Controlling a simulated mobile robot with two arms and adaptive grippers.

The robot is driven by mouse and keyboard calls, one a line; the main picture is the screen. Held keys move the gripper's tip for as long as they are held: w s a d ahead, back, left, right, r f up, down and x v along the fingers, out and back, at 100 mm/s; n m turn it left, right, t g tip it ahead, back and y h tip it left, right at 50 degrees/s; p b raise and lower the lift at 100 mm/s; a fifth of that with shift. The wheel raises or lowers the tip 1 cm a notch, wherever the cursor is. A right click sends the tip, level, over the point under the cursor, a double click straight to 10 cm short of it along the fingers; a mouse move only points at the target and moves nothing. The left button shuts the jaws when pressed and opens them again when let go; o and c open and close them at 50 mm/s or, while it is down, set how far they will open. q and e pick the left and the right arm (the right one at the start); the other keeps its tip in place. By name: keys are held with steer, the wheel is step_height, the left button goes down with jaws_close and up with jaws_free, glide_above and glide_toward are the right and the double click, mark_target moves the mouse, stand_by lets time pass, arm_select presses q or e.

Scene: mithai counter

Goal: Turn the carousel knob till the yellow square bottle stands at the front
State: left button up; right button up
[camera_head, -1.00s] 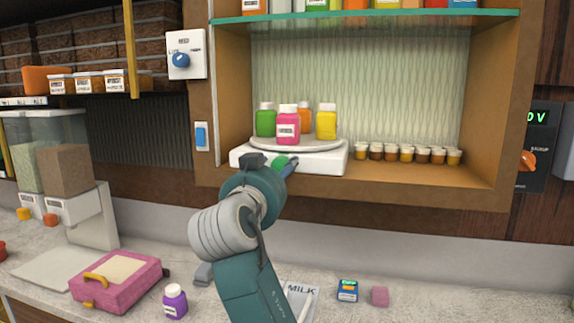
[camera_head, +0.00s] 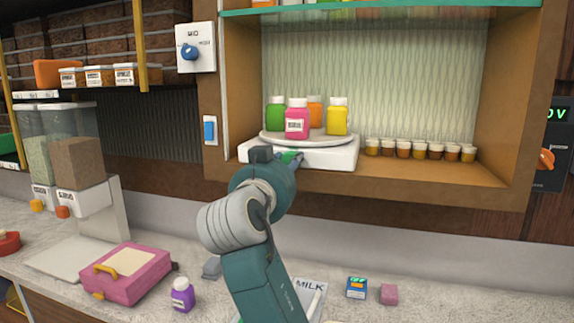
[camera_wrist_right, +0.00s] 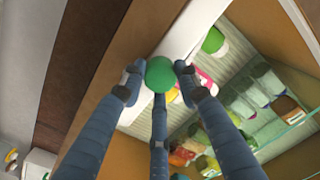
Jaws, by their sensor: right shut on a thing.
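The carousel's round plate (camera_head: 270,139) sits on a white base (camera_head: 338,158) on the cabinet shelf. A pink bottle (camera_head: 297,119) with a label stands at its front. The yellow square bottle (camera_head: 337,121) stands at the right of the plate, a green bottle (camera_head: 276,117) at the left and an orange bottle (camera_head: 315,110) at the back. The green round knob (camera_head: 288,155) is on the base's front; it also shows in the right wrist view (camera_wrist_right: 160,74). My right gripper (camera_wrist_right: 159,79) is shut on the knob, its fingers around it. My left gripper is out of view.
A row of small cups (camera_head: 420,150) stands on the shelf right of the carousel. A glass shelf (camera_head: 400,14) with bottles is above. On the counter below are a pink box (camera_head: 128,272), a purple bottle (camera_head: 182,296) and a milk carton (camera_head: 308,288).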

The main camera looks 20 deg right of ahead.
steer(key=shift+n, duration=0.4)
steer(key=shift+n+p, duration=0.55)
steer(key=shift+n, duration=0.55)
steer(key=n+p, duration=0.2)
steer(key=n, duration=0.3)
steer(key=shift+p, duration=0.4)
steer(key=n+p, duration=0.3)
steer(key=n, duration=0.1)
steer(key=shift+n, duration=0.4)
steer(key=shift+n+g+p, duration=0.3)
steer(key=shift+n+p, duration=1.65)
steer(key=shift+n, duration=0.25)
steer(key=shift+f, duration=0.1)
steer(key=shift+d, duration=0.1)
steer(key=o, duration=1.2)
steer(key=shift+w+d, duration=0.1)
